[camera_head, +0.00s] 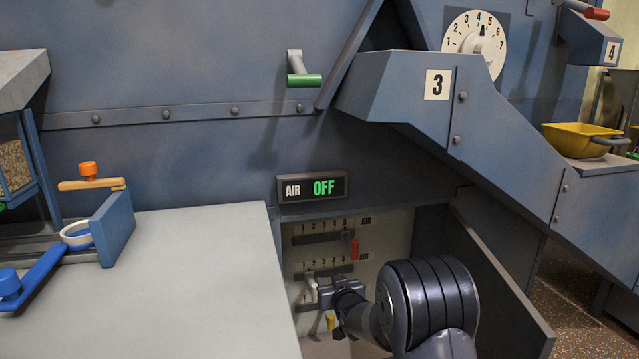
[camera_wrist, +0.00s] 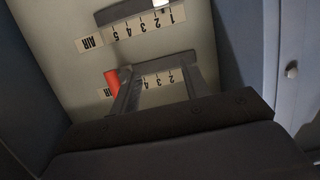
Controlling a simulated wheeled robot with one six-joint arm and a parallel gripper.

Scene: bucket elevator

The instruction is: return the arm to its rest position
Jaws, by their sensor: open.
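My gripper (camera_head: 324,296) is inside the low recess under the AIR OFF sign, in front of a pale panel (camera_head: 367,232) of numbered slots. In the wrist view its two fingers (camera_wrist: 160,72) are apart with nothing visible between them but panel and scale. A red knob (camera_head: 354,249) is at the AIR end of the upper slot; it also shows in the wrist view (camera_wrist: 111,82), left of the fingers. A white knob (camera_head: 310,284) is near the 1 end of the slot below, close to my gripper in the head view; it also shows in the wrist view (camera_wrist: 161,3).
The AIR sign (camera_head: 312,187) reads OFF. A yellow knob (camera_head: 331,321) is low in the recess. An open dark door (camera_head: 490,285) stands right of my arm. A grey tabletop (camera_head: 190,290) lies left. The blue chute marked 3 (camera_head: 400,90) overhangs above.

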